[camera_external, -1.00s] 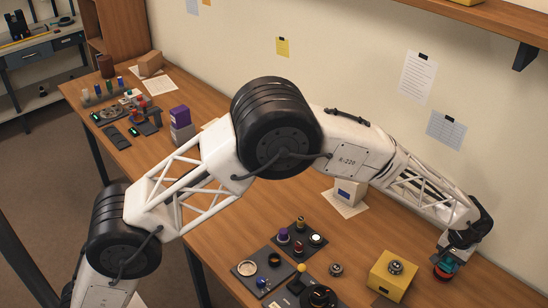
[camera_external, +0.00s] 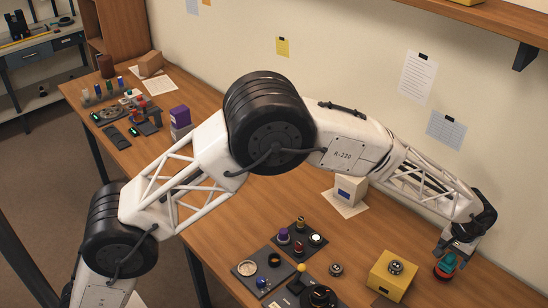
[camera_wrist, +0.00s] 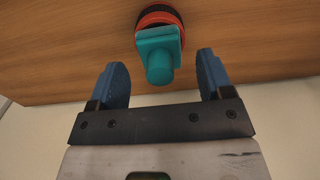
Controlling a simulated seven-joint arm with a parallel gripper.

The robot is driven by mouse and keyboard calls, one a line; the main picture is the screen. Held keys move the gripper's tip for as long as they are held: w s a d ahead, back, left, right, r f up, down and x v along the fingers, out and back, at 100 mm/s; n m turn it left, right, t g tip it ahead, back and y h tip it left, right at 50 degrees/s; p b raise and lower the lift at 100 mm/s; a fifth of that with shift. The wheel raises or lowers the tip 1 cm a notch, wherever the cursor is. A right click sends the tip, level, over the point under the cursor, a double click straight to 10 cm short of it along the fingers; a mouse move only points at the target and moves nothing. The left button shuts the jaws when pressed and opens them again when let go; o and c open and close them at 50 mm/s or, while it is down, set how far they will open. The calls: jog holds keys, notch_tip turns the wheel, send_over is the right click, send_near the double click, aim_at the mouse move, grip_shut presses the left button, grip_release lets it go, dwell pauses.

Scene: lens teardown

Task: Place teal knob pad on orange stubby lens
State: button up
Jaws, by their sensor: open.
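The teal knob pad (camera_wrist: 160,62) sits on the orange stubby lens (camera_wrist: 160,17), which shows an orange-red ring and a black ribbed body. In the external view the teal pad (camera_external: 446,265) and the lens (camera_external: 442,275) stand on the table at the right, just below my gripper (camera_external: 453,250). In the wrist view my gripper (camera_wrist: 161,74) is open, with a blue finger on each side of the knob's end and a gap to both. Nothing is held. Whether the pad is fully seated cannot be told.
A yellow box (camera_external: 391,277) with a small metal-and-black part on top stands left of the lens. A small round part (camera_external: 336,269) and dark trays (camera_external: 262,270) with several parts lie further left. The wall is close behind my gripper. Table around the lens is clear.

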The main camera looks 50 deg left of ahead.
aim_at(450, 255)
notch_tip(450, 255, up, 9)
jog(key=shift+r, duration=0.15)
dwell(0.4)
dwell(0.5)
jog(key=s+a+r, duration=0.6)
jog(key=s+a, duration=0.1)
jog(key=a, duration=0.4)
jog(key=s+a+r+t, duration=0.1)
jog(key=s+a+r, duration=0.65)
jog(key=a, duration=0.25)
jog(key=s+a+r, duration=0.5)
jog(key=s+a, duration=0.3)
jog(key=a, duration=0.3)
jog(key=s+a+f, duration=0.1)
jog(key=s+a, duration=0.4)
jog(key=s, duration=0.5)
jog(key=s+a+f+t, duration=0.1)
jog(key=s+a, duration=0.4)
jog(key=s, duration=0.6)
jog(key=s+a+f, duration=0.2)
jog(key=s+a, duration=0.3)
jog(key=s, duration=0.6)
jog(key=shift+s+a+t, duration=0.25)
jog(key=shift+a+t, duration=0.05)
